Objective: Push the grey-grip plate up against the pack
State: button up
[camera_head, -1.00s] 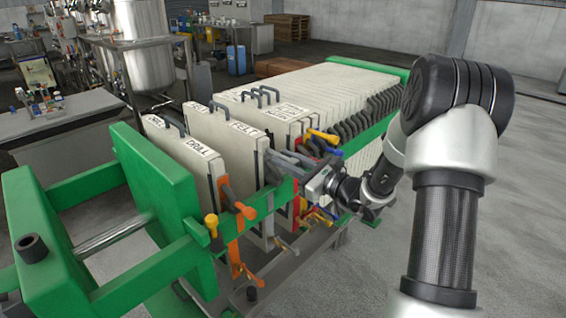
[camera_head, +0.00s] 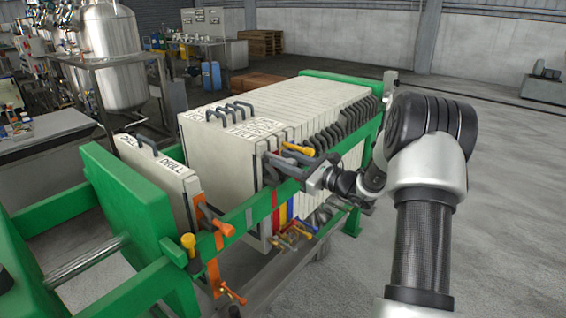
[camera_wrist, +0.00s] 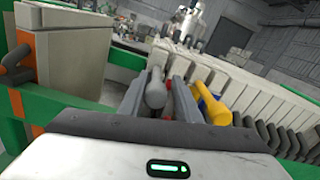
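The grey-grip plate (camera_head: 218,165) is a pale upright plate with a dark top handle, at the left face of the pack (camera_head: 325,100). No clear gap shows between them in the head view. My gripper (camera_head: 278,162) is at the plate's side grip, just over the green rail. In the wrist view the grey grip (camera_wrist: 155,92) stands between the two fingers of my gripper (camera_wrist: 158,85). Whether the fingers press on it from both sides is not clear. The grip's far end and the plate's lower part are partly hidden.
A plate marked DRILL (camera_head: 160,180), with orange side fittings, stands apart at the left, by the green end block (camera_head: 120,195). A wide gap separates it from the pack. Yellow (camera_wrist: 218,110) and blue grips sit just right of my fingers. The green rail (camera_head: 250,208) runs below.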

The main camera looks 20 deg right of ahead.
jog(key=shift+o, duration=1)
jog(key=shift+d, duration=0.15)
jog(key=p+v, duration=0.1)
jog(key=v, duration=1.6)
jog(key=shift+s, duration=0.2)
